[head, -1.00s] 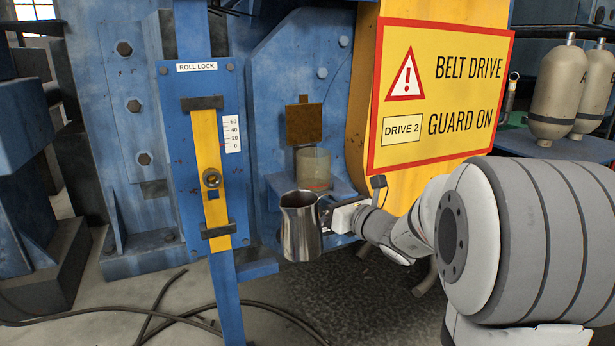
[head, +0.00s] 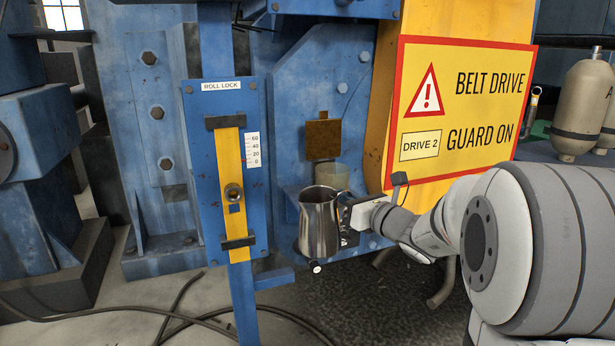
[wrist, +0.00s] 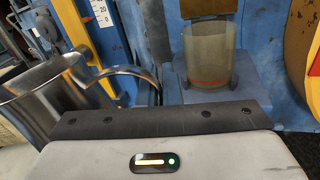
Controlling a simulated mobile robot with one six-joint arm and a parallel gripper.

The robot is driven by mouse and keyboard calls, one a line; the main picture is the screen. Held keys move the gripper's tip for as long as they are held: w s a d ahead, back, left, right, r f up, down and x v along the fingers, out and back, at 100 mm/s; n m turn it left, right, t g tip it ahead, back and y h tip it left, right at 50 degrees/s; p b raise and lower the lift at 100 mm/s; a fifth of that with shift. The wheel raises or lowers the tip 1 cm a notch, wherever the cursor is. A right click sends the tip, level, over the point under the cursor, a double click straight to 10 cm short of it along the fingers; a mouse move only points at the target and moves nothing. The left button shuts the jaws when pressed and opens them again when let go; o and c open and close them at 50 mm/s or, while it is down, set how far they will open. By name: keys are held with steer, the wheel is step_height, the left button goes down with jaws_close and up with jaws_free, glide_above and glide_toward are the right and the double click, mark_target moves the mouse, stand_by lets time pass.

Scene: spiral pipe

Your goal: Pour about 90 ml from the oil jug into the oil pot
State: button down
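The oil jug (head: 318,228) is a steel pitcher with a spout. It is held off the floor, roughly upright, in front of the blue shelf. My gripper (head: 346,218) is at its handle side and appears closed on the handle; the fingertips are mostly hidden. In the wrist view the jug (wrist: 45,98) is at the left with its curved handle. The oil pot (head: 332,177) is a translucent cup on the shelf, partly hidden behind the jug. The wrist view shows the pot (wrist: 210,58) upright with a red line low on its side. The jug's contents are not visible.
A rusty brown plate (head: 323,139) stands just above the pot. The yellow belt-drive guard (head: 385,100) with its sign is close on the right. The blue roll lock post (head: 258,205) with a yellow bar is left of the jug. Hoses (head: 185,310) lie on the floor.

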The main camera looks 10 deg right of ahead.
steer(key=s+a+f+n+g+y, duration=0.1)
steer(key=s+f+n+g+y, duration=0.15)
steer(key=f, duration=1.15)
steer(key=s+f+n+g+y, duration=0.2)
steer(key=f+g+y, duration=0.1)
steer(key=f, duration=1.2)
step_height(320, 180, up, 7)
steer(key=m+t+h+p, duration=0.5)
steer(key=p, duration=0.9)
steer(key=shift+w+a+r+t+h, duration=0.15)
steer(key=shift+w+a+t+h, duration=0.1)
steer(key=shift+t+h, duration=0.1)
steer(key=shift+d, duration=0.1)
